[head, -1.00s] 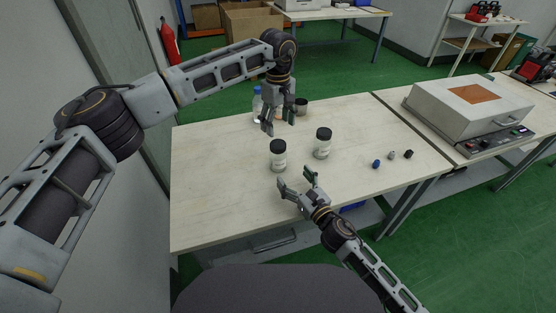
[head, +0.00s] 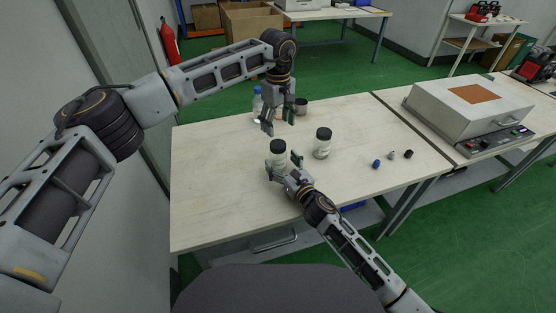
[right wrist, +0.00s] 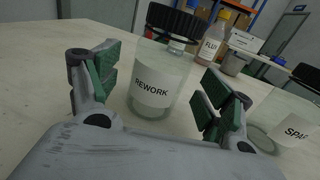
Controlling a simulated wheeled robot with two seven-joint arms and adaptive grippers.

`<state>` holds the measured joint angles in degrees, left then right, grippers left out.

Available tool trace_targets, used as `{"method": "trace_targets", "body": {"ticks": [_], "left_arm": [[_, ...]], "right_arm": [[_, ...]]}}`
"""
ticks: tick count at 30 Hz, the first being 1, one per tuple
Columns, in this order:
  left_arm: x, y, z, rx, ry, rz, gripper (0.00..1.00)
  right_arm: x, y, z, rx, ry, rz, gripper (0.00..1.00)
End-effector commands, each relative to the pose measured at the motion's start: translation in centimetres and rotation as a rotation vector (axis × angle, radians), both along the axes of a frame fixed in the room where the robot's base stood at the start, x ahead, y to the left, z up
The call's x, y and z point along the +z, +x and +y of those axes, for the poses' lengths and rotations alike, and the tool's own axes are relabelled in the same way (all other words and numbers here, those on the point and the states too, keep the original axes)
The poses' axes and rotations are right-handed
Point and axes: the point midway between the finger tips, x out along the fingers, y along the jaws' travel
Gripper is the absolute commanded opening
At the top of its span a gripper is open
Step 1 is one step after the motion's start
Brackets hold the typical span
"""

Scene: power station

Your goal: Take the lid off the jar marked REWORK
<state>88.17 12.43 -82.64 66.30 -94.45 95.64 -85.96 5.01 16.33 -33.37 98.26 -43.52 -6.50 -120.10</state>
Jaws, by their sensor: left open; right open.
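The jar marked REWORK (right wrist: 153,88) stands upright on the table, clear with a white label. Its black lid (right wrist: 172,22) is on it. In the head view it is the left one of two jars, with its black lid (head: 278,146) on top and its lower part partly hidden by my right gripper. My right gripper (head: 283,168) is open, with its fingers (right wrist: 160,92) on either side of the jar's body in the right wrist view; I cannot tell if they touch it. My left gripper (head: 280,126) is open and empty, pointing down above the table behind the jars.
A second black-lidded jar (head: 322,143), its label partly readable as SPA, stands to the right. A bottle (head: 257,101) and a dark cup (head: 301,106) stand behind. Small caps (head: 376,164) lie at right. The table's left part is clear.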

Motion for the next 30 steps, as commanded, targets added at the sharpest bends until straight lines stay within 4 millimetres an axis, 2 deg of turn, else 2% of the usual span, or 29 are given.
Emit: {"method": "trace_targets", "body": {"ticks": [9,21,30], "left_arm": [[0.0,0.0,0.0,0.000,0.000,0.000,0.66],[0.0,0.0,0.0,0.000,0.000,0.000,0.66],[0.0,0.0,0.0,0.000,0.000,0.000,0.66]], "right_arm": [[0.0,1.8,1.0,0.000,0.000,0.000,0.80],[0.0,2.0,1.1,0.000,0.000,0.000,0.79],[0.0,2.0,1.1,0.000,0.000,0.000,0.40]]}}
